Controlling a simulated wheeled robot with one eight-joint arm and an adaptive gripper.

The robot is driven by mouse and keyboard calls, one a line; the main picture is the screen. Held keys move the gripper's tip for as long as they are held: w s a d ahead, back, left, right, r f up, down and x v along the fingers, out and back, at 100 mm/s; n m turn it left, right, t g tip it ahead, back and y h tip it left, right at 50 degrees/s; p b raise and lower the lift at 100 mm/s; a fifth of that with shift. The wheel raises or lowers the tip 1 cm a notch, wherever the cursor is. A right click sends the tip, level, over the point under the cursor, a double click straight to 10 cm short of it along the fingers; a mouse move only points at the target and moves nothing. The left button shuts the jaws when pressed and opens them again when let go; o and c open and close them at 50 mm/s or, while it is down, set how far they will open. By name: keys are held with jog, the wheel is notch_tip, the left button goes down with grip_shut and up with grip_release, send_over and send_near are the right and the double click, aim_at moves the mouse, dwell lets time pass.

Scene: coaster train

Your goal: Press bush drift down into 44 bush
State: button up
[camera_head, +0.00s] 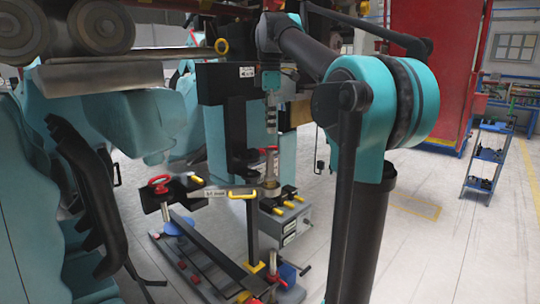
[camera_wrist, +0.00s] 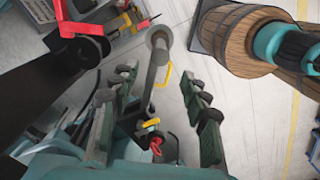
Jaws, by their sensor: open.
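My gripper (camera_wrist: 160,76) is open, with its two dark ribbed fingers apart in the wrist view. A grey rod with a round end (camera_wrist: 159,39), which looks like the bush drift, shows between and beyond them. I see no finger closed on it. In the head view my gripper (camera_head: 271,118) points down above an upright grey piece (camera_head: 271,163), likely the same drift. That piece stands over a round grey ring (camera_head: 270,188) at the end of a labelled flat bar (camera_head: 215,193). The ring may be the 44 bush; I cannot read its marking or tell how deep the drift sits.
A black post on a yellow foot (camera_head: 253,240) stands below the bar. A red-handled clamp (camera_head: 160,184) is at its left. A grey box with yellow handles (camera_head: 287,212) is close at the right. Teal train seats (camera_head: 45,210) crowd the left. Open floor (camera_head: 425,235) lies right.

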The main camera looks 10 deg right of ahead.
aim_at(270, 175)
notch_tip(270, 175, down, 14)
jog(key=shift+r, duration=0.15)
dwell(0.3)
jog(key=shift+c, duration=0.5)
grip_shut()
